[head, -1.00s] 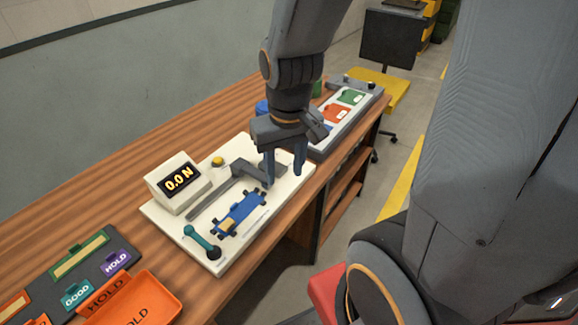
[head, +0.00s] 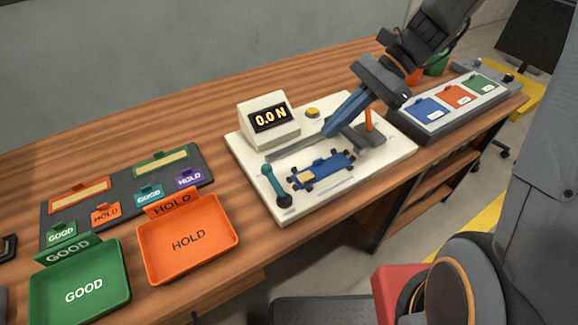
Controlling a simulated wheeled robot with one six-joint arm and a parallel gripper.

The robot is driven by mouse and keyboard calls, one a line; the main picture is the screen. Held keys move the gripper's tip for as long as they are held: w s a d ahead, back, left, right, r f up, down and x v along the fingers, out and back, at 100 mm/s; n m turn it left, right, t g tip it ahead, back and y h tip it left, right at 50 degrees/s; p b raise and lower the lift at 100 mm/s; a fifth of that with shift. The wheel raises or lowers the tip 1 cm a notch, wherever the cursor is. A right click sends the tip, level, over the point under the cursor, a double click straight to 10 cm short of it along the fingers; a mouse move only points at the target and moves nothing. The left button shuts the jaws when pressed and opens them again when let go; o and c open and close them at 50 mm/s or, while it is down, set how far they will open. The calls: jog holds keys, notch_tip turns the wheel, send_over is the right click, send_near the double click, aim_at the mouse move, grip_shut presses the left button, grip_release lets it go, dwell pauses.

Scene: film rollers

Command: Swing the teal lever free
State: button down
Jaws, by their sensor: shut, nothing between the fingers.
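The teal lever (head: 274,186) stands at the front left corner of a white test plate (head: 384,172), its round knob toward the back and its dark pivot end toward the front. A blue roller carriage (head: 334,165) with dark wheels lies on the plate just right of the lever. My gripper (head: 330,129) is tilted, its blue fingers pointing down and left over the back of the plate. It is shut and empty, behind the carriage and apart from the lever. Whether the fingertips touch the grey rail (head: 290,151) below them I cannot tell.
A display box (head: 268,119) reading 0.0 N and a yellow button (head: 312,112) stand at the plate's back. An orange post (head: 368,120) rises near my gripper. Green GOOD (head: 85,295) and orange HOLD (head: 190,243) trays sit at left, a card rack (head: 430,122) at right.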

jog(key=p, duration=0.2)
send_near(267, 176)
jog(key=x, duration=0.4)
jog(key=shift+d+f, duration=0.15)
jog(key=shift+f, duration=0.45)
jog(key=shift+a+n+g+p, duration=0.3)
jog(key=shift+a+n+g, duration=0.05)
jog(key=shift+n+g, duration=0.15)
jog(key=shift+s+a+n+g+h+p, duration=0.1)
jog(key=shift+a+n+g+h+p, duration=0.25)
jog(key=shift+n+g, duration=0.35)
jog(key=n, duration=0.1)
jog(key=a+n+g+h+p, duration=0.1)
jog(key=shift+s+a+n+h, duration=0.2)
jog(key=shift+n+h, duration=0.05)
jog(key=shift+n, duration=0.15)
jog(key=n+g+h, duration=0.1)
jog(key=s+a+n+g+h, duration=0.1)
jog(key=n, duration=0.1)
jog(key=shift+a+n, duration=0.2)
jog(key=shift+n, duration=0.1)
jog(key=shift+s+a+n+g+h+p, duration=0.15)
jog(key=shift+s+a+n+h+p, duration=0.1)
jog(key=shift+n+h, duration=0.4)
jog(key=shift+s+a+n+g+h+p, duration=0.2)
jog(key=shift+n+h, duration=0.35)
jog(key=shift+n, duration=0.2)
